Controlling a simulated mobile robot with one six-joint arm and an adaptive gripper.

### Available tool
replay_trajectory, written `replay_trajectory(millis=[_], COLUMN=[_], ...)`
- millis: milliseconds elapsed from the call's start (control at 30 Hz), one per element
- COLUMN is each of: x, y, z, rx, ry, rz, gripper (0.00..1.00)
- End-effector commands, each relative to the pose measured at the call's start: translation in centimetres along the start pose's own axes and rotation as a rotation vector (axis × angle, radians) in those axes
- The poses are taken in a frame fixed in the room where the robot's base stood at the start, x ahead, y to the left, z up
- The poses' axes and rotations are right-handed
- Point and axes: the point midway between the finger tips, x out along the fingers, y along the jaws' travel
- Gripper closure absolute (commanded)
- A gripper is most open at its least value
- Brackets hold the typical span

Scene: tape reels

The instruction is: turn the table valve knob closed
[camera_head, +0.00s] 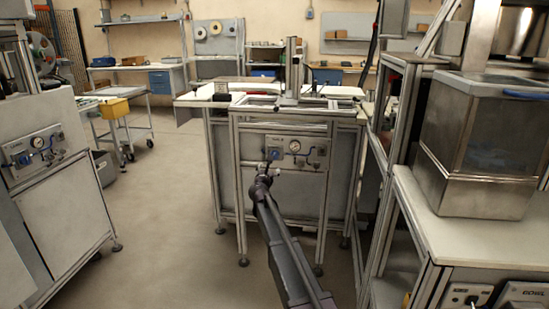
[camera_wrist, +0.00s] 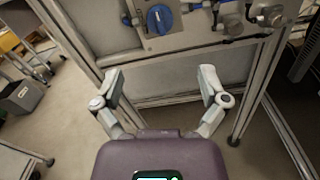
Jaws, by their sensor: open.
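A blue round valve knob (camera_wrist: 160,18) sits on a metal panel on the front of the table, at the top of the wrist view. In the head view the panel (camera_head: 310,147) carries a round gauge, and the small blue knob (camera_head: 275,154) shows at its left part. My gripper (camera_wrist: 162,76) is open and empty, with its two fingers wide apart. The knob lies beyond the fingertips and roughly centred between them, apart from both. In the head view my gripper (camera_head: 269,164) is just below the knob, and my arm reaches up from the bottom.
Metal fittings (camera_wrist: 232,20) stick out right of the knob. Table frame legs (camera_head: 238,195) stand on both sides. A similar gauge panel (camera_head: 33,147) is on a left machine. A shelf frame (camera_head: 395,165) stands close on the right. The floor (camera_head: 165,210) at left is clear.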

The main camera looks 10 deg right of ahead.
Motion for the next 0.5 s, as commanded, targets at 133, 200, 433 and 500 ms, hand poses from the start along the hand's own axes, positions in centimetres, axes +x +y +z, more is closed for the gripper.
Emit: replay_trajectory(millis=[133, 200, 433, 500], x=[2.1, 3.1, 6.7, 7.8], y=[0.1, 0.2, 0.2, 0.1], z=[0.0, 0.0, 0.0, 0.0], rx=[0.0, -0.001, -0.001, -0.001], ry=[0.0, 0.0, 0.0, 0.0], rz=[0.0, 0.0, 0.0, 0.0], gripper=[0.07, 0.07, 0.07, 0.07])
